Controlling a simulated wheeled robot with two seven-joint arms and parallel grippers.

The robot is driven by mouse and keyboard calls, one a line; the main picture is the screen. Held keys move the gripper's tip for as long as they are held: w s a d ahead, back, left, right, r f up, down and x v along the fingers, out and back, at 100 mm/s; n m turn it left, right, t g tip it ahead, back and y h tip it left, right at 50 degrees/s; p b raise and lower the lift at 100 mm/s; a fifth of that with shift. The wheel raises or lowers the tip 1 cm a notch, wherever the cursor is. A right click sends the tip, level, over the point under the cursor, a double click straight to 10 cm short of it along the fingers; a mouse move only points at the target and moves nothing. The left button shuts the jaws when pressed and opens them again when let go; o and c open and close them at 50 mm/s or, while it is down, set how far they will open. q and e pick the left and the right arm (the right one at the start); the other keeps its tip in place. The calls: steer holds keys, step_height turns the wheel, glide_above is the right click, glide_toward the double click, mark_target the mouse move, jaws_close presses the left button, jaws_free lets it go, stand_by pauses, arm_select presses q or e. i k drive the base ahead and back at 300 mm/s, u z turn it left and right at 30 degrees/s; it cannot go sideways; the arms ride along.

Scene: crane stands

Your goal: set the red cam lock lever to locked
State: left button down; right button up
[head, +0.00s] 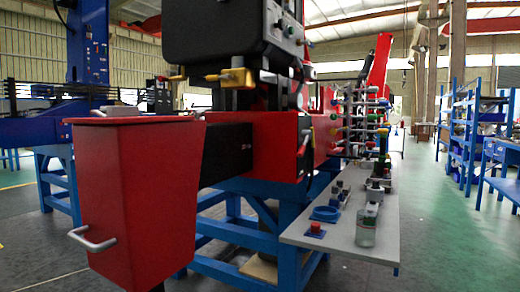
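A bank of small levers (364,120) with red, yellow and green knobs stands on the right side of the red crane housing (258,145). The knobs are small and crowded. I cannot tell which red part, if any, is the cam lock lever, nor its setting. Neither of my grippers is in view.
A red bin-shaped box (135,200) with grey handles stands close at left. A blue stand (290,235) supports the housing. Green floor (445,230) at right is clear.

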mark_target(305, 144)
steer(key=u, duration=0.05)
steer(key=i, duration=0.9)
steer(key=z, duration=0.35)
